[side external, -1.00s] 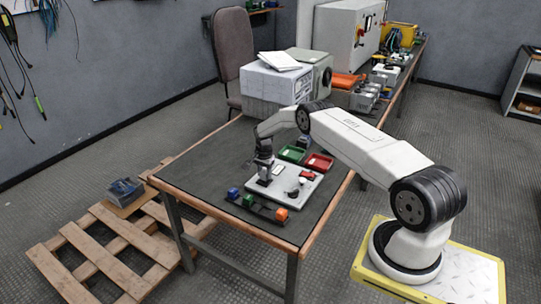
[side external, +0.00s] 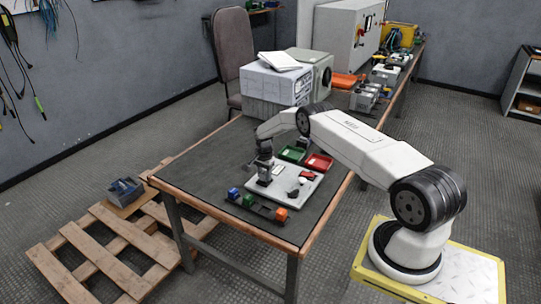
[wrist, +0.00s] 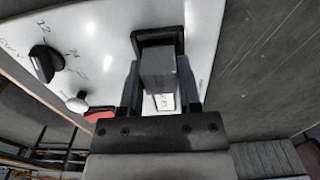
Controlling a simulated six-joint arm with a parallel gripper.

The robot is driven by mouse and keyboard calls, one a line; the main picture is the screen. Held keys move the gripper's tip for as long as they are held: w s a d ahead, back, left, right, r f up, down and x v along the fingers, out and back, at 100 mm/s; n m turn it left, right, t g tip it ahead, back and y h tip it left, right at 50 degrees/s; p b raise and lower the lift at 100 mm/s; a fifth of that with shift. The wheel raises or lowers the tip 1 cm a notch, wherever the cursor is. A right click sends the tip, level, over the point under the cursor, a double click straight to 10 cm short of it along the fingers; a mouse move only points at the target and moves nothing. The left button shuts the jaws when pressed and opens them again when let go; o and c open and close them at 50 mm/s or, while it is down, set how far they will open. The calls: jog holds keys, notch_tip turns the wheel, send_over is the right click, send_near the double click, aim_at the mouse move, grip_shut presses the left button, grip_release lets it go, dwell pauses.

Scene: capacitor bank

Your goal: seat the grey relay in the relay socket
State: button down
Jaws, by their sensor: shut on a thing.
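The grey relay (wrist: 158,68) is between the two fingers of my gripper (wrist: 158,98) in the wrist view. The fingers are shut on its sides. The relay's far end is at the black frame of the relay socket (wrist: 158,33), which stands on the white panel (wrist: 95,55). I cannot tell how deep the relay sits in it. In the side view my gripper (side external: 264,174) points down at the left part of the white panel (side external: 285,197). The relay and socket are too small to separate there.
The panel also bears a black knob (wrist: 46,60), a white round knob (wrist: 76,103) and a red part (wrist: 98,116). Green (side external: 292,154) and red (side external: 319,162) trays lie behind the panel. The table's left side is clear.

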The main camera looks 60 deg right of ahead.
jog(key=shift+f, duration=0.2)
dwell(0.6)
jog(key=shift+c, duration=1.1)
grip_release()
jog(key=shift+r, duration=4)
jog(key=shift+r, duration=0.1)
